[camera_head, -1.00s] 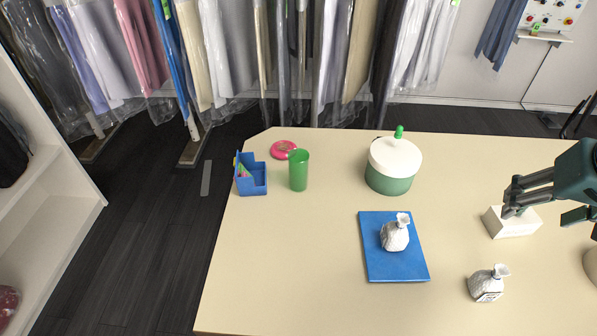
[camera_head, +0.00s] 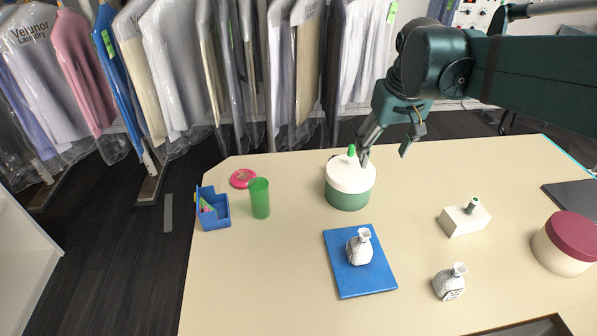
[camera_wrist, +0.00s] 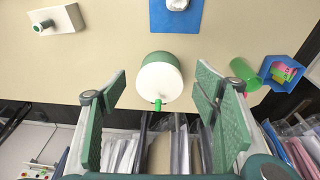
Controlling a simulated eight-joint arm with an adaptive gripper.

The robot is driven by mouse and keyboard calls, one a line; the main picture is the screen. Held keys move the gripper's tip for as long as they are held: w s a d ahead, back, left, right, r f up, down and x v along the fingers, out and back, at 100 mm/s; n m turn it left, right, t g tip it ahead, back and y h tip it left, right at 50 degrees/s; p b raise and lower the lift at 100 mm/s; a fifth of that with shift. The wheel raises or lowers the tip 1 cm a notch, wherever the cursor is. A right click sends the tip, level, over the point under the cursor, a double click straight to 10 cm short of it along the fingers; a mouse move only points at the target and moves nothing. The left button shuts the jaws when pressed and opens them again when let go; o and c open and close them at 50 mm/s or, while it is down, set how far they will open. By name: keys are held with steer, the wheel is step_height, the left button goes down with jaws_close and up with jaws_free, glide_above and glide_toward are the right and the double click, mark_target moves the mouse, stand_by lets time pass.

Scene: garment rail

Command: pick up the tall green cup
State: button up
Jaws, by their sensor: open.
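The tall green cup (camera_head: 260,198) stands upright on the table's far left part, beside the blue holder. In the wrist view the cup (camera_wrist: 244,72) shows at the right, outside the jaws. My gripper (camera_head: 384,147) is open and empty, well to the right of the cup, in the picture at the right edge of the green and white pot. In the wrist view my gripper (camera_wrist: 165,85) has its fingers spread wide, with the pot framed between them; I cannot tell how far above the pot they are.
The pot (camera_head: 349,182) has a green knob. The blue holder (camera_head: 213,210) and a pink ring (camera_head: 243,178) flank the cup. A white vase (camera_head: 359,247) stands on a blue book (camera_head: 340,277). Bagged garments (camera_head: 175,62) hang behind the table (camera_head: 270,290). The table's front left is clear.

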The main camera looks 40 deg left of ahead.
steer(key=s+a+f+n+g+p, duration=0.1)
steer(key=s+a+f+n+p, duration=0.15)
steer(key=a, duration=1.55)
steer(key=n+g+h+p, duration=0.1)
steer(key=n+h+p, duration=0.1)
steer(key=n, duration=0.1)
glide_above(259, 195)
steer(key=w+a, duration=0.2)
steer(key=a, duration=0.1)
step_height(259, 195, down, 8)
steer(key=f, duration=1.5)
steer(key=shift+w+d, duration=0.15)
steer(key=shift+d, duration=0.05)
steer(key=shift+f, duration=0.45)
steer(key=shift+f, duration=1.3)
steer(key=shift+f, duration=0.1)
steer(key=shift+w+f, duration=0.1)
steer(key=shift+f, duration=2.4)
